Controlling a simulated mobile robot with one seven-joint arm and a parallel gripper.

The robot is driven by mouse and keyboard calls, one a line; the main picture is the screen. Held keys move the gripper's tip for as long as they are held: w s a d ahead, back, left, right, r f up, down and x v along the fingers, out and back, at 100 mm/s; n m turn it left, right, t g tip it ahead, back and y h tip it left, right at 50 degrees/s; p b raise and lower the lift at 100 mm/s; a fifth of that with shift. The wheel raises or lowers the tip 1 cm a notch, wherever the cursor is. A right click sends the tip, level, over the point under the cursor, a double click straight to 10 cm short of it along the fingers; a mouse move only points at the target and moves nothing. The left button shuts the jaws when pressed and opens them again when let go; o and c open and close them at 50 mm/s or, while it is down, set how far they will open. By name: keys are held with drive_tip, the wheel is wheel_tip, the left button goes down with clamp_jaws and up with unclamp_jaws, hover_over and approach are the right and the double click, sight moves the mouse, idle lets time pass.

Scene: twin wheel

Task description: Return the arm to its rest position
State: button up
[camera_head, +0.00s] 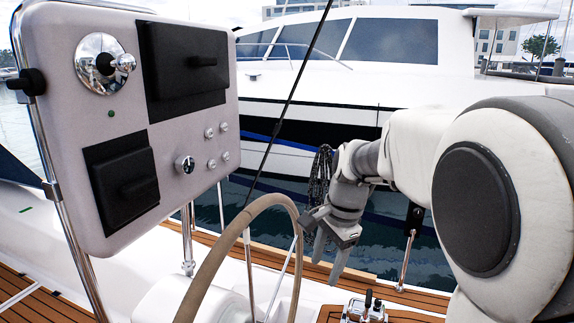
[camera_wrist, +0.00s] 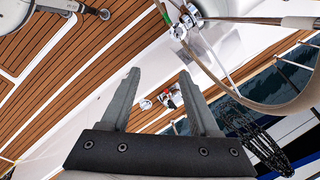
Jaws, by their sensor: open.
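My gripper (camera_head: 329,249) hangs at the end of my arm in the head view, just right of the steering wheel (camera_head: 219,246). It points downward. In the wrist view, its two grey fingers (camera_wrist: 163,95) are spread apart with nothing between them. The wheel rim also shows at the upper right of the wrist view (camera_wrist: 240,99). I cannot tell from these views how wide the gap between the gripper and the wheel rim is.
A grey instrument panel (camera_head: 140,110) stands at the left on metal tubes. Throttle levers (camera_head: 366,305) sit low on the deck. A coiled dark rope (camera_head: 320,175) hangs behind my wrist. A white motor yacht (camera_head: 350,90) lies alongside across the water. Teak decking (camera_wrist: 60,65) is open below.

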drive_tip(key=s+d+r+n+t, duration=0.2)
drive_tip(key=s+n, duration=0.4)
drive_tip(key=s, duration=0.5)
drive_tip(key=s+d+r+n+t+h, duration=0.1)
drive_tip(key=s+d+n, duration=0.3)
drive_tip(key=s, duration=0.7)
drive_tip(key=shift+r+n+t+h, duration=0.3)
drive_tip(key=shift+r+n+t, duration=0.25)
drive_tip(key=shift+n, duration=0.55)
drive_tip(key=shift+d+f, duration=0.1)
